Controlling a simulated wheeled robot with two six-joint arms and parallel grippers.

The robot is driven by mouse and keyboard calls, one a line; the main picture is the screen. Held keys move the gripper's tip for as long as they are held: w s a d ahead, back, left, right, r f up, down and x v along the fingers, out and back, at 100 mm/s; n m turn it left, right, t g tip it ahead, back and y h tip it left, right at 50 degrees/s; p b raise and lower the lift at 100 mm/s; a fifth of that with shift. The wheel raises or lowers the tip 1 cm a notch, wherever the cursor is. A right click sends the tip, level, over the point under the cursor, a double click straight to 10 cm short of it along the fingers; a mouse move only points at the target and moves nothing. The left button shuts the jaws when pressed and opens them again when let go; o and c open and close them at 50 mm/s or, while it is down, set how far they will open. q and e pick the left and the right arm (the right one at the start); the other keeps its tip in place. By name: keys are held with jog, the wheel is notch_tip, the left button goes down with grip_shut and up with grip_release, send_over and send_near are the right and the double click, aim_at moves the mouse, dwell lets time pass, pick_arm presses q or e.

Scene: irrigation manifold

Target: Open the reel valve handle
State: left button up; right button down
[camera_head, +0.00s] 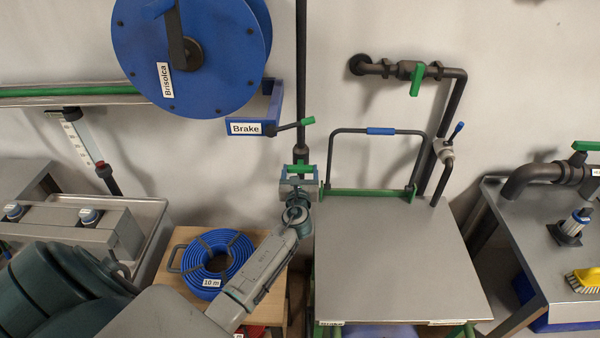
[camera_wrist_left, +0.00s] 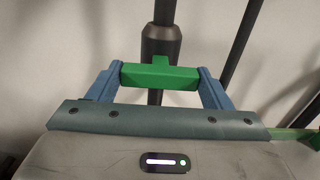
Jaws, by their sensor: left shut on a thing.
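A green valve handle (camera_head: 300,169) is at the lower part of the dark vertical pipe (camera_head: 301,80) to the right of the blue reel (camera_head: 190,55). My left gripper (camera_head: 299,176) is shut on this handle. In the left wrist view the green handle (camera_wrist_left: 160,76) spans between the two blue fingers, with the dark pipe (camera_wrist_left: 161,45) right behind it. The handle lies roughly level, crosswise to the upright pipe. The valve body is mostly hidden. My right gripper is not in view.
A brake lever (camera_head: 293,125) sticks out just above my left gripper. A metal table (camera_head: 400,260) with a raised bar frame stands to the right. A coiled blue hose (camera_head: 212,240) lies on a wooden stand beside my forearm. Another green-handled valve (camera_head: 416,80) is on the wall pipe.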

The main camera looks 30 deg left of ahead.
pick_arm(q)
jog(key=shift+f, duration=0.1)
pick_arm(e)
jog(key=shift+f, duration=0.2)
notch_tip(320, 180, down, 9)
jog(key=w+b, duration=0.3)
jog(key=b, duration=0.7)
pick_arm(q)
jog(key=n+b, duration=0.1)
jog(key=n, duration=1.6)
jog(key=shift+s+f+n, duration=0.1)
jog(key=shift+f+n, duration=0.05)
jog(key=shift+n, duration=0.25)
jog(key=shift+n+b, duration=0.45)
jog(key=shift+n, duration=0.05)
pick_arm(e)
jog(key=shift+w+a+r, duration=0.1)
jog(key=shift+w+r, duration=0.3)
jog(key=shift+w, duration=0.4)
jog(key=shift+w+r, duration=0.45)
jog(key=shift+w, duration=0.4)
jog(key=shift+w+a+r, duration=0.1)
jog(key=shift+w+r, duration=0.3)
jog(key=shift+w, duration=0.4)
pick_arm(q)
jog(key=o, duration=1)
jog(key=shift+a, duration=0.1)
